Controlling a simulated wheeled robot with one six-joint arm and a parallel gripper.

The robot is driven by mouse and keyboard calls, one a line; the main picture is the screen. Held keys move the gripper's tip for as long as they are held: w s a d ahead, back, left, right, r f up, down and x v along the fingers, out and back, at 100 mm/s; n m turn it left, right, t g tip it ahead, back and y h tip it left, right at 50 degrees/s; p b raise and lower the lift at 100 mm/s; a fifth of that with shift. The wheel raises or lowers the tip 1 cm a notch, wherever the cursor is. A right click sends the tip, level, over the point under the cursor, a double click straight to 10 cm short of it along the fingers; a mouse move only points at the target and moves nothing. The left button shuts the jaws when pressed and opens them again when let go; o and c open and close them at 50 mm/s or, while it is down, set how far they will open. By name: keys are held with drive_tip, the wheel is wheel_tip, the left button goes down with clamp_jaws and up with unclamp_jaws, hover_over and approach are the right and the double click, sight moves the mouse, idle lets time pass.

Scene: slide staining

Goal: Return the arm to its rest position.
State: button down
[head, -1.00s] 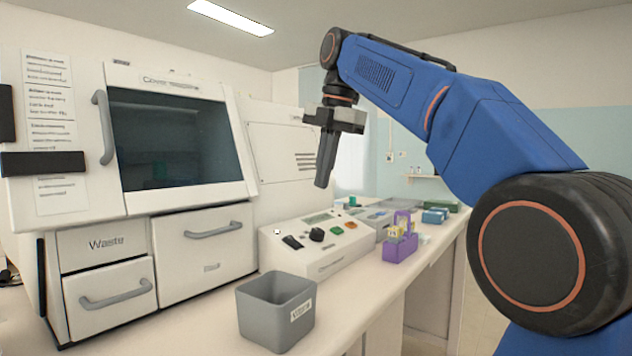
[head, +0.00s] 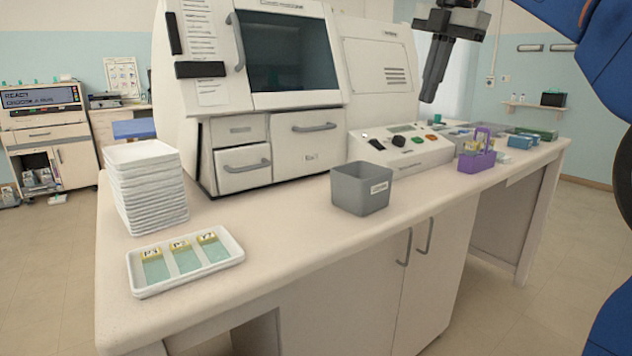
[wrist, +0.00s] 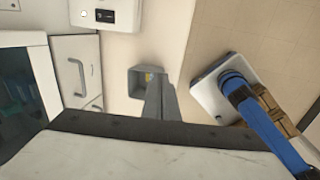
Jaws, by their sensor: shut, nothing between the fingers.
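My gripper (head: 434,84) hangs at the upper right of the head view, pointing down, above the bench and the control panel of the large white machine. Its fingers are together and hold nothing. In the wrist view the closed fingers (wrist: 160,100) show from behind, with the grey bin beyond them. My blue arm runs along the right edge of the head view, partly out of frame.
A grey bin (head: 361,190) stands on the bench (head: 300,230) below. A purple rack (head: 477,160) stands to its right. A white tray (head: 190,283) with three slides and a stack of white trays (head: 145,190) are at left. The front bench middle is clear.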

drive_tip(key=s+d+f+m+t, duration=0.1)
drive_tip(key=s+d+f+m, duration=0.1)
drive_tip(key=s+f+m, duration=0.6)
drive_tip(key=s+d+f+m+h, duration=0.1)
drive_tip(key=s+f+m, duration=0.7)
drive_tip(key=f, duration=1.3)
drive_tip(key=s+d+f+m+t, duration=0.1)
drive_tip(key=s+d+f+m, duration=0.2)
drive_tip(key=s+f+m, duration=0.6)
wheel_tip(320, 180, down, 6)
drive_tip(key=s, duration=0.2)
drive_tip(key=shift+s+d+t+h, duration=0.15)
drive_tip(key=shift+s+t+h, duration=0.15)
drive_tip(key=shift+s, duration=0.1)
